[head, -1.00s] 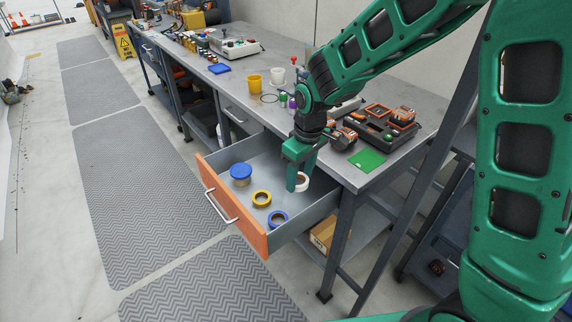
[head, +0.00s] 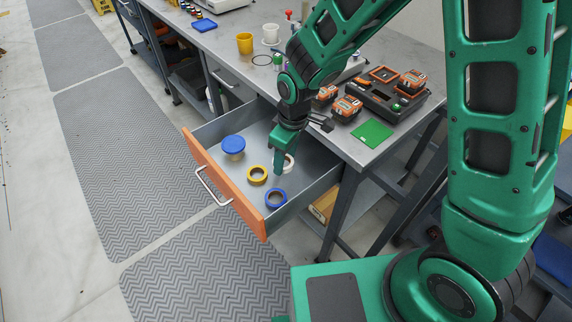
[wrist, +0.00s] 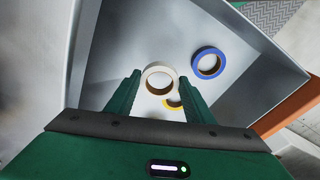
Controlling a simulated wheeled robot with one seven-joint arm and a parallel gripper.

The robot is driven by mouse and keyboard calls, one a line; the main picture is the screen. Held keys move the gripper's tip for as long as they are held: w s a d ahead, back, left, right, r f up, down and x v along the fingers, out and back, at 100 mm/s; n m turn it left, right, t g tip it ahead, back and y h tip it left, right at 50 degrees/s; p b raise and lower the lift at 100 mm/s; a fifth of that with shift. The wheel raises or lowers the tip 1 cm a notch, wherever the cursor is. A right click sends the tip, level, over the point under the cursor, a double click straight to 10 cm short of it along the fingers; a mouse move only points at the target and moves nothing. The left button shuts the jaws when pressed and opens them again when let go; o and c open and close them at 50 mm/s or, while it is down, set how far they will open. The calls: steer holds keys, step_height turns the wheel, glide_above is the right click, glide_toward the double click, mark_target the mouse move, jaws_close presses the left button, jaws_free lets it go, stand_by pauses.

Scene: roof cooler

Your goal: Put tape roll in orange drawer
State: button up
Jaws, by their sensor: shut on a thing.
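The orange-fronted drawer (head: 222,185) is pulled open from the workbench. My gripper (head: 282,168) reaches down inside it, near its right wall. It is shut on a white tape roll (head: 290,162), partly hidden by the fingers in the head view. In the wrist view the white tape roll (wrist: 146,74) sits between the two fingertips (wrist: 158,82). I cannot tell whether the roll touches the drawer floor. A yellow tape roll (head: 257,175) and a blue tape roll (head: 276,198) lie beside it. The yellow roll (wrist: 172,104) is partly hidden in the wrist view.
The workbench (head: 335,140) above carries a yellow cup (head: 245,43), a white cup (head: 271,34), a dark tool tray (head: 385,95) and a green pad (head: 372,134). The drawer floor's back left part is bare.

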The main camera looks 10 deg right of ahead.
mark_target(284, 175)
steer(key=shift+f, duration=2.3)
steer(key=o, duration=1.2)
steer(key=shift+f, duration=0.1)
steer(key=shift+c, duration=0.2)
step_height(284, 175, up, 12)
steer(key=d, duration=0.1)
steer(key=shift+s, duration=0.4)
steer(key=shift+s+d, duration=0.1)
